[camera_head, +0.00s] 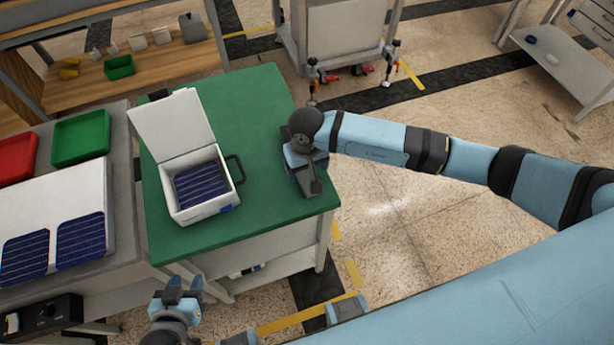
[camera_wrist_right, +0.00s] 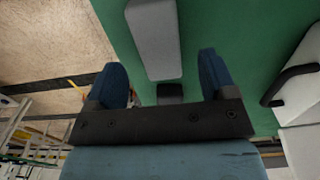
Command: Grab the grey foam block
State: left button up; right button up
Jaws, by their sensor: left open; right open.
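A long light-grey block (camera_wrist_right: 155,40), which looks like the grey foam block, lies on the green table top (camera_head: 255,100). In the right wrist view it is beyond my right gripper (camera_wrist_right: 163,72), roughly in line with the gap between the two blue fingers. That gripper is open, with nothing clamped. In the head view my right gripper (camera_head: 312,184) is over the table's right edge, and I cannot clearly tell the block apart from it there. My left gripper (camera_head: 185,287) is open and empty in front of the table, low in the picture.
An open white box (camera_head: 203,206) with a dark solar cell (camera_head: 200,186) inside and a black side handle stands left of my right gripper. A dark block (camera_head: 158,95) is behind its lid. Red (camera_head: 17,157) and green (camera_head: 80,138) trays are further left.

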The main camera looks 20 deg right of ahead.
aim_at(307, 176)
notch_tip(307, 176, down, 4)
jog(key=shift+s+f+p, duration=0.1)
jog(key=shift+p, duration=0.2)
jog(key=c, duration=1)
